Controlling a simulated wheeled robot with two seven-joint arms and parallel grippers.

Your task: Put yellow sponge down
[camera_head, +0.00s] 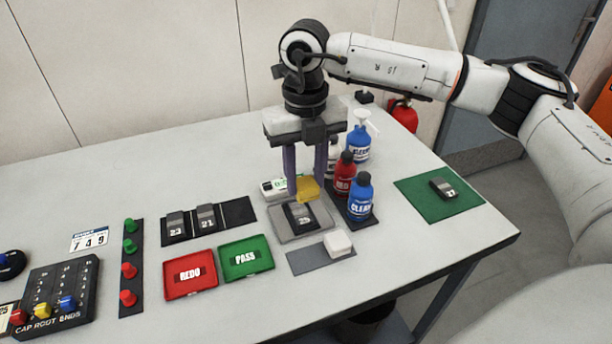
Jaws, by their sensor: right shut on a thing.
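My right gripper (306,183) points straight down over the middle of the table. It is shut on the yellow sponge (308,189), which sits between the fingertips. The sponge is just above or against the dark block marked 25 (300,216); I cannot tell whether they touch. That block lies on a grey plate (318,224). A white sponge-like block (338,242) rests on a dark grey mat (306,260) in front. My left gripper is not in view.
Red and blue bottles (359,197) stand close to the right of the gripper. Red REDO (191,289) and green PASS (236,267) trays lie front left. A green mat (463,205) with a dark block is at right.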

